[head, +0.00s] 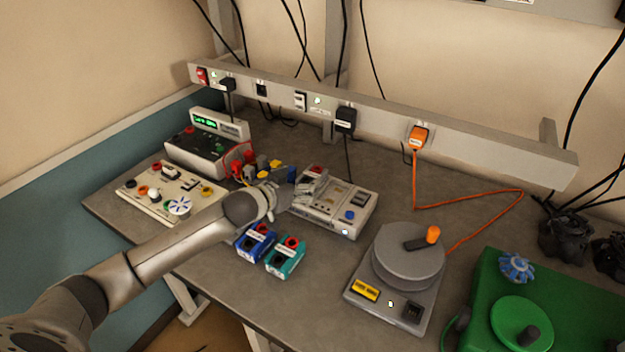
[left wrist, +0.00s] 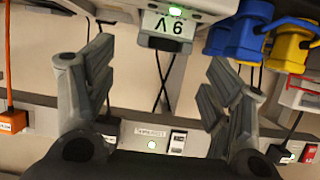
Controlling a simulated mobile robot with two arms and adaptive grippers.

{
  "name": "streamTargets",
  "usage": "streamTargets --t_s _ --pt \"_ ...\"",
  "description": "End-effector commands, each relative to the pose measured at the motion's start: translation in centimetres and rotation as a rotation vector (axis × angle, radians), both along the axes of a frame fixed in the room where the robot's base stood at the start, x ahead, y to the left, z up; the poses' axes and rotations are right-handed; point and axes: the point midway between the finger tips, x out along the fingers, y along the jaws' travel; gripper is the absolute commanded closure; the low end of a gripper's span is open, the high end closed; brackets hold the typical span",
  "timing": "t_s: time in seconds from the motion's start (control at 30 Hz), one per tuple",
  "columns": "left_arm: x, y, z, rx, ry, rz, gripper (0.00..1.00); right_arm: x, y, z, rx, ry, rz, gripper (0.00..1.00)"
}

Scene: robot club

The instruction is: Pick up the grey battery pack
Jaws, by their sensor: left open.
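My left gripper (head: 284,197) is open, reaching over the bench from the left. Its two fingers are spread apart in the left wrist view (left wrist: 155,90), with nothing between them. A grey block (head: 313,184), which looks like the grey battery pack, is at the left part of a light grey bench unit (head: 352,198), just beyond the fingers. The left wrist view shows a grey body with an upside-down "9 V" label (left wrist: 171,25) and a green light at the top, beyond the fingers. I cannot tell whether that is the pack or the unit. My right gripper is not in view.
A blue pack (head: 255,243) and a teal pack (head: 286,259) stand in front of the unit. Blue and yellow connectors (left wrist: 240,35) are close beside the gripper. A turntable device (head: 409,256) is to the right. A power rail (head: 380,113) runs behind.

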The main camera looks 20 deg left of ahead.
Motion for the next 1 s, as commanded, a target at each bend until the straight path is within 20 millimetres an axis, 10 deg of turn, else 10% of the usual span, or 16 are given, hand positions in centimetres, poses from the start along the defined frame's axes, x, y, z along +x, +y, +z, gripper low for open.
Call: streamTargets --t_s 0.33,1.0 --pt "2.1 -0.2 -0.4 0.000 0.000 0.001 0.25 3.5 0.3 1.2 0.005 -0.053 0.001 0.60" --pt "5.5 -0.7 -2.0 0.002 0.001 -0.001 0.25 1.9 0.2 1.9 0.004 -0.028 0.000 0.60"
